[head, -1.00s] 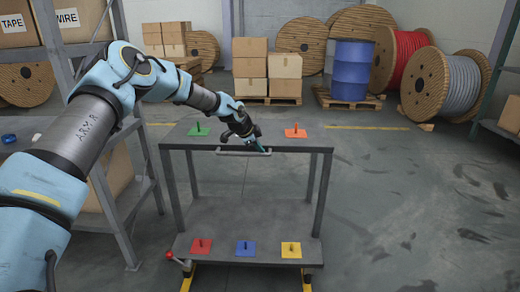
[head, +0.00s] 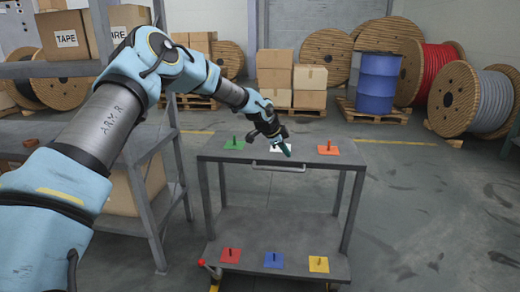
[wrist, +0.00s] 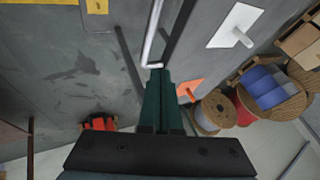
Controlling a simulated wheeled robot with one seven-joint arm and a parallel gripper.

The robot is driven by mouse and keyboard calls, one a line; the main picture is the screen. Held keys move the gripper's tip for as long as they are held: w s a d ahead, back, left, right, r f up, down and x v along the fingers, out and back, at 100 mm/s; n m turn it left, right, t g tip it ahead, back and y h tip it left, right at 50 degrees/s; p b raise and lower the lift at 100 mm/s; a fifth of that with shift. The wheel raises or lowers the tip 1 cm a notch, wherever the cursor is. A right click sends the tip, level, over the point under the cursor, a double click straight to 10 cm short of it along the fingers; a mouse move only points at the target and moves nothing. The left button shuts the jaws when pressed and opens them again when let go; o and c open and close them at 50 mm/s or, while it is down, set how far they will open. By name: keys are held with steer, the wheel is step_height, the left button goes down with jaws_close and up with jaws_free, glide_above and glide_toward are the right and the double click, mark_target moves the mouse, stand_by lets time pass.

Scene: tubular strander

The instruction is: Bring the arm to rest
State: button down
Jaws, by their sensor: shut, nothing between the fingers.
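My gripper (head: 286,150) is at the end of my outstretched arm, in front of and above the cart's top shelf, near the white plate and the handle. In the wrist view its dark green fingers (wrist: 160,72) are together with nothing between them. The grey two-shelf cart (head: 228,190) stands ahead. Its top carries a green plate (head: 234,144), a white plate (head: 274,148) partly hidden by my gripper, and an orange plate (head: 328,150), with upright pegs.
The lower shelf holds red (head: 230,256), blue (head: 273,261) and yellow (head: 318,265) plates with pegs. A grey rack (head: 160,190) stands close on the left beside my arm. A blue drum (head: 376,84), boxes and cable reels stand behind. The floor at right is clear.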

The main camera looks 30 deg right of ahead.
steer(key=w+a+r+n+t+y+p, duration=0.1)
steer(key=a+r+n+y+p, duration=0.3)
steer(key=a, duration=1.4)
steer(key=w+a+r+n+y+p, duration=0.1)
steer(key=a+r+n, duration=0.5)
steer(key=a, duration=1.2)
steer(key=s+a+r+n+y+p, duration=0.1)
steer(key=s+a+n, duration=0.5)
steer(key=a, duration=0.6)
steer(key=s+a+r+n+y+p, duration=0.1)
steer(key=s+a+r+n, duration=0.2)
steer(key=s+a+n, duration=0.4)
steer(key=s+a, duration=0.3)
steer(key=a, duration=0.2)
steer(key=shift+s+a+n+g, duration=0.15)
steer(key=shift+a+n+g, duration=0.15)
steer(key=shift+g, duration=0.1)
steer(key=shift+f, duration=0.1)
